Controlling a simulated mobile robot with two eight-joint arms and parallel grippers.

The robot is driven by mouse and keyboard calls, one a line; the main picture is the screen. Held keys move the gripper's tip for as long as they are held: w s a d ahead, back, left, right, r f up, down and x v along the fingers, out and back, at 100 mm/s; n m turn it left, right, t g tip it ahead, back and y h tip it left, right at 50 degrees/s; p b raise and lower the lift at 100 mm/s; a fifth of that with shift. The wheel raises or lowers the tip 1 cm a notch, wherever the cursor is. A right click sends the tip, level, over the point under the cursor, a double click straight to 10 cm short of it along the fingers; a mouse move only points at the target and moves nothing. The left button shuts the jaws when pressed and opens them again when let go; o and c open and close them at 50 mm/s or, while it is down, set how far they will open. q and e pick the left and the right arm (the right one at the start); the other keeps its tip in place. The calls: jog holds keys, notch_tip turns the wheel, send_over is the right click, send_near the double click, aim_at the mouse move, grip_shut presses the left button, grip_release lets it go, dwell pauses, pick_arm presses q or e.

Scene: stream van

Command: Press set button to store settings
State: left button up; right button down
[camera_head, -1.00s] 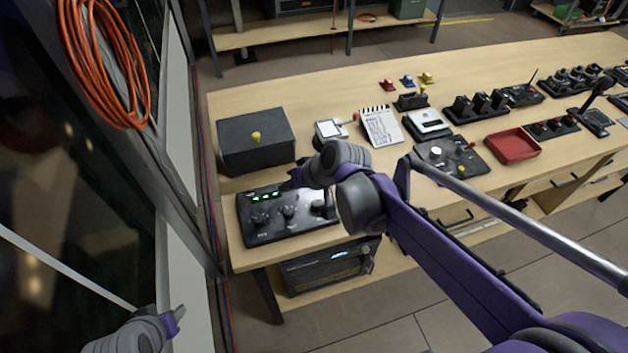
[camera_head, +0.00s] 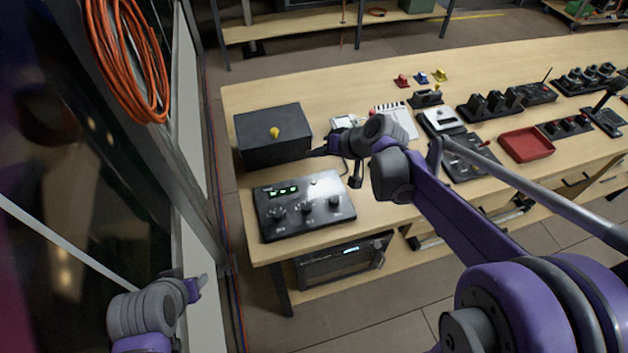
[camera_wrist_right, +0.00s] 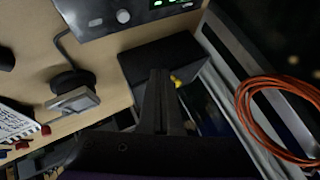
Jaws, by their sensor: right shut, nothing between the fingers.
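The black control panel (camera_head: 290,222) lies near the table's left front corner. It has a row of knobs (camera_head: 307,206) and a green lit display (camera_head: 284,191). A small pale round button (camera_head: 314,182) sits right of the display; I cannot read its label. The panel's edge shows at the top of the right wrist view, with a pale round button (camera_wrist_right: 123,16). My right gripper (camera_head: 314,153) is shut and empty, above the table behind the panel and beside the dark box. Its fingers (camera_wrist_right: 160,76) point toward the box. My left gripper (camera_head: 200,283) is low at the left, away from the table.
The dark box (camera_head: 260,150) with a yellow knob (camera_head: 274,132) stands behind the panel. A small stand with a pale screen (camera_head: 344,121), a clapper-style sheet (camera_head: 398,119) and a red tray (camera_head: 526,144) lie to the right. A window wall with orange cable (camera_head: 128,65) borders the left.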

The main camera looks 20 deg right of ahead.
jog(key=b, duration=0.4)
send_over(314, 182)
jog(key=s, duration=0.1)
jog(key=f, duration=0.7)
jog(key=shift+d+f, duration=0.25)
jog(key=shift+f+b, duration=0.3)
jog(key=shift+f, duration=0.2)
pick_arm(q)
notch_tip(314, 182, down, 7)
jog(key=s, duration=0.3)
jog(key=shift+r+g, duration=0.15)
jog(key=shift+g, duration=0.15)
pick_arm(e)
jog(key=shift+w, duration=0.1)
pick_arm(q)
jog(key=shift+w, duration=0.1)
pick_arm(e)
jog(key=shift+f, duration=0.15)
pick_arm(q)
jog(key=shift+f, duration=0.35)
pick_arm(e)
jog(key=shift+f, duration=0.3)
